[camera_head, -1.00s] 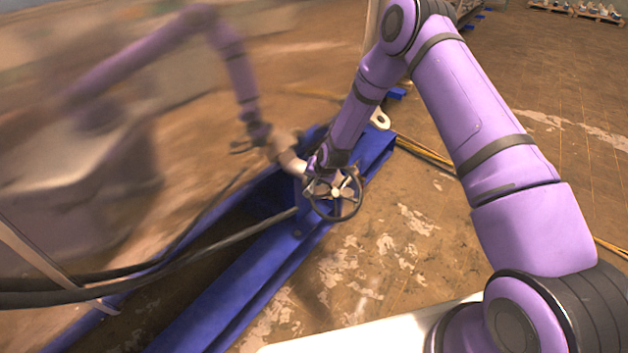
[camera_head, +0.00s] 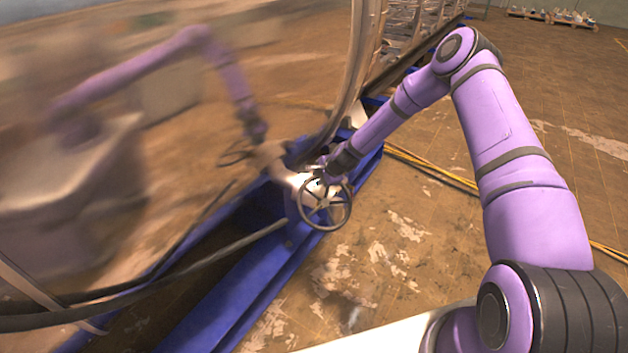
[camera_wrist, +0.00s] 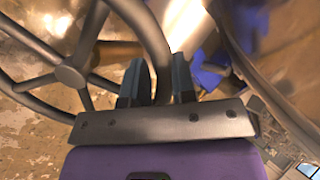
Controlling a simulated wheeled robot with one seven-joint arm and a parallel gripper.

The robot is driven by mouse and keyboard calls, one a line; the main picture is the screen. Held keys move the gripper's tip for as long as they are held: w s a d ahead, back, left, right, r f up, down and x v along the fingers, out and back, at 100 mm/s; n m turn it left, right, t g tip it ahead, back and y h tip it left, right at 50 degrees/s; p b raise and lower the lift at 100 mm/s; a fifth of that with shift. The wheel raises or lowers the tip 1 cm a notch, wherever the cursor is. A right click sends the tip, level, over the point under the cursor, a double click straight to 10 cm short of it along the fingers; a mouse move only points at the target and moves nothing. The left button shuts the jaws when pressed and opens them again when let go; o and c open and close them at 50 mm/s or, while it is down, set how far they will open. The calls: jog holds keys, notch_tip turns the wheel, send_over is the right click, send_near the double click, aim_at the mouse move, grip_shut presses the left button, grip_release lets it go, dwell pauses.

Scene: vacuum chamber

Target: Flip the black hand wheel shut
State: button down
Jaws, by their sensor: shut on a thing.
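The black hand wheel (camera_head: 329,230) has a round rim and spokes and sits by the blue frame, near the middle of the head view. In the wrist view the wheel's hub and spokes (camera_wrist: 70,76) fill the left side, and its rim runs down between my two fingers. My gripper (camera_wrist: 158,82) is shut on that rim. In the head view my gripper (camera_head: 317,180) is at the wheel's upper side, and its fingertips are too small to make out clearly.
A shiny curved chamber surface (camera_head: 200,60) fills the left and reflects my arm. A blue frame (camera_head: 245,300) runs below it. Dark hoses (camera_head: 200,265) cross at the lower left. Yellow cables (camera_head: 430,168) lie on the floor. Open floor lies to the right.

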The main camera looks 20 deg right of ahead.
jog(key=d+m, duration=0.3)
jog(key=shift+w+d+f+t, duration=0.15)
jog(key=shift+w+d+t, duration=0.15)
jog(key=shift+d, duration=0.1)
jog(key=shift+s+d+f+m, duration=0.15)
jog(key=shift+d+f+m, duration=0.1)
jog(key=shift+d+m, duration=0.4)
jog(key=shift+s+d+f+m, duration=0.2)
jog(key=shift+d+m, duration=0.1)
jog(key=shift+m, duration=0.55)
jog(key=c, duration=1.1)
grip_release()
jog(key=shift+d+f, duration=0.1)
jog(key=shift+s, duration=0.1)
jog(key=shift+s, duration=0.1)
jog(key=v, duration=1)
jog(key=shift+s+r, duration=0.2)
jog(key=shift+s, duration=0.05)
